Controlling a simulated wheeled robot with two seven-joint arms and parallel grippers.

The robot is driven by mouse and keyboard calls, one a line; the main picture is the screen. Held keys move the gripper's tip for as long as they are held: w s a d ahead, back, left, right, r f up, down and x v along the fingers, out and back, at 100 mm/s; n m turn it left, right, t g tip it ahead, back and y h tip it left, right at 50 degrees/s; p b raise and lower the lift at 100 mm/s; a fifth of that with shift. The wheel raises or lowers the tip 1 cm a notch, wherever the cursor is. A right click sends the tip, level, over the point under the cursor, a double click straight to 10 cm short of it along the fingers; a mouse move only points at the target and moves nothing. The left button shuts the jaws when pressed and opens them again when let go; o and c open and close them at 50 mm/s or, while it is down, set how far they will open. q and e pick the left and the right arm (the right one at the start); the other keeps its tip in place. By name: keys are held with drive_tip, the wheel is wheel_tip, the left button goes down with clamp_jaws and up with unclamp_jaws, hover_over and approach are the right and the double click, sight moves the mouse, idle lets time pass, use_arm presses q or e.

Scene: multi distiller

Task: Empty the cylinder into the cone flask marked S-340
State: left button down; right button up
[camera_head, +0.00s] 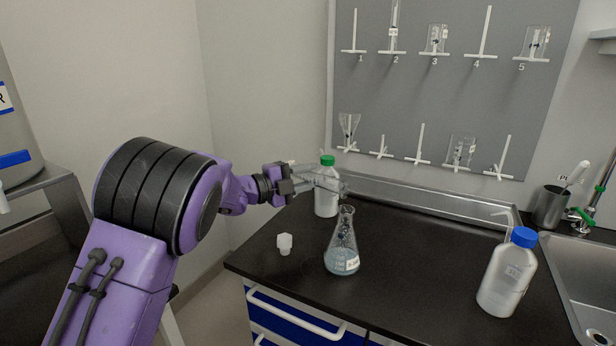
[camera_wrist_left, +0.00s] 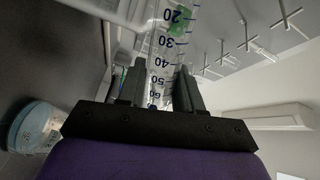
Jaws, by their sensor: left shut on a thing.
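My left gripper (camera_head: 308,184) is shut on the clear graduated cylinder (camera_head: 328,182), which lies tipped close to horizontal above the counter. Its scale marks, 20 to 60, show between the fingers in the left wrist view (camera_wrist_left: 165,58). The cone flask (camera_head: 342,254) stands upright on the counter below the cylinder, with bluish liquid in its lower part. Its white label is too small to read surely. The cylinder's far end is near and above the flask's mouth; I cannot tell whether liquid is flowing. The flask appears at the left wrist view's left edge (camera_wrist_left: 36,126). My right gripper is not in view.
A green-capped white bottle (camera_head: 327,201) stands just behind the cylinder and flask. A small white piece (camera_head: 285,243) lies left of the flask. A blue-capped bottle (camera_head: 508,275) stands at right, near the sink (camera_head: 590,275). The counter between flask and blue-capped bottle is clear.

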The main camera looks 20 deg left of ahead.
sight(311, 174)
use_arm(q)
drive_tip(key=w+a+r+p, duration=0.2)
drive_tip(key=r+p, duration=0.6)
drive_tip(key=r, duration=0.5)
drive_tip(key=shift+a, duration=0.6)
drive_tip(key=shift+f, duration=0.1)
drive_tip(key=f+n, duration=0.1)
drive_tip(key=f+n+p, duration=0.1)
drive_tip(key=f, duration=0.1)
drive_tip(key=f+n, duration=0.1)
drive_tip(key=shift+s+d+f, duration=0.15)
drive_tip(key=shift+s+d, duration=0.05)
drive_tip(key=shift+d, duration=0.2)
drive_tip(key=d+f+n+p, duration=0.1)
drive_tip(key=s+f+n+p, duration=0.1)
drive_tip(key=f+n, duration=0.1)
drive_tip(key=shift+s+d+n, duration=0.1)
drive_tip(key=shift+d+n, duration=0.2)
drive_tip(key=shift+d, duration=0.1)
drive_tip(key=shift+f, duration=0.35)
drive_tip(key=shift+s+d+n, duration=0.15)
drive_tip(key=shift+d+n, duration=0.05)
drive_tip(key=shift+n, duration=0.1)
drive_tip(key=d+f+n+p, duration=0.1)
drive_tip(key=s+d+f+n+p, duration=0.1)
drive_tip(key=n, duration=0.1)
drive_tip(key=shift+s+d+f, duration=0.1)
drive_tip(key=shift+s+f, duration=0.2)
drive_tip(key=shift+f, duration=0.15)
